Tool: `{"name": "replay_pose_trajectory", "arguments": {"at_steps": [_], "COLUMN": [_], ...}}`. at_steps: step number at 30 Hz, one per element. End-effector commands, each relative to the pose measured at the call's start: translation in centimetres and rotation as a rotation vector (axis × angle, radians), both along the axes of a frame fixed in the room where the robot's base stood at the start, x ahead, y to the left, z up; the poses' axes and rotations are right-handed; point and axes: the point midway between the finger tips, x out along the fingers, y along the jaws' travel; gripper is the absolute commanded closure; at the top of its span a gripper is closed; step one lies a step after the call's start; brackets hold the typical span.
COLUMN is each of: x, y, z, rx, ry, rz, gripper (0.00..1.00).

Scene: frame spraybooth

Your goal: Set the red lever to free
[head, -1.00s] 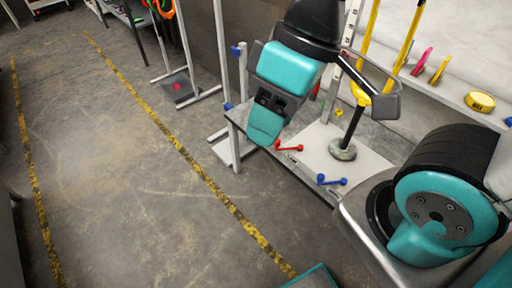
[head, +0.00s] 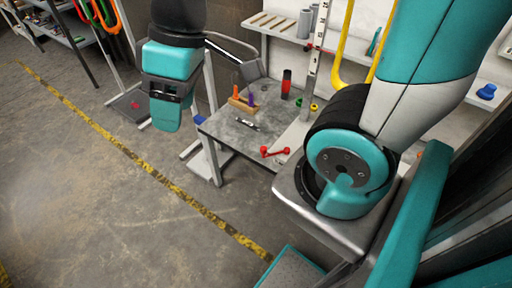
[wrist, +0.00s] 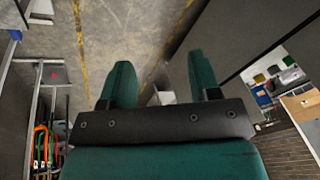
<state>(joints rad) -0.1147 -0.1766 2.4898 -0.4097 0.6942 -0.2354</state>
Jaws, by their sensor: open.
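The red lever (head: 275,152), a short bar with rounded ends, is at the front of the pale plate on the grey workbench in the head view. It lies roughly level across the picture. Its position marking cannot be read. My gripper (head: 167,115) hangs left of the bench in the head view, well left of the lever and not touching it. In the wrist view my gripper (wrist: 161,82) has its two teal fingers apart with nothing between them. The lever is not recognisable in the wrist view.
The workbench (head: 229,131) carries a wooden block with coloured handles (head: 243,102), a red-and-black cylinder (head: 286,84) and a small metal tool (head: 247,124). My own arm covers the bench's right part. Yellow-striped floor (head: 120,190) to the left is clear.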

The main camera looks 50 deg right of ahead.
Motion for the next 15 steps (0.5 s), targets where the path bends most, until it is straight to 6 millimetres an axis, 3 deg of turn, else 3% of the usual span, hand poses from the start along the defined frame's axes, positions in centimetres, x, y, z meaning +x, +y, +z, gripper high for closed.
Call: {"name": "replay_pose_trajectory", "arguments": {"at_steps": [1, 3, 5, 6, 9, 12, 15], "x": [2.9, 6.7, 9.2, 10.5, 11.8, 11.2, 10.3], "y": [-2.5, -6.8, -11.3, -14.5, -22.3, -28.4, -32.3], "z": [-4.4, -8.9, -13.0, -15.7, -22.1, -27.2, -30.3], "rx": [-0.028, -0.08, -0.13, -0.162, -0.234, -0.284, -0.309], "ry": [-0.008, -0.034, -0.047, -0.051, -0.041, -0.018, 0.002], "rz": [-0.013, 0.003, 0.026, 0.045, 0.097, 0.151, 0.193], "gripper": [0.43, 0.43, 0.43, 0.43, 0.43, 0.43, 0.43]}}
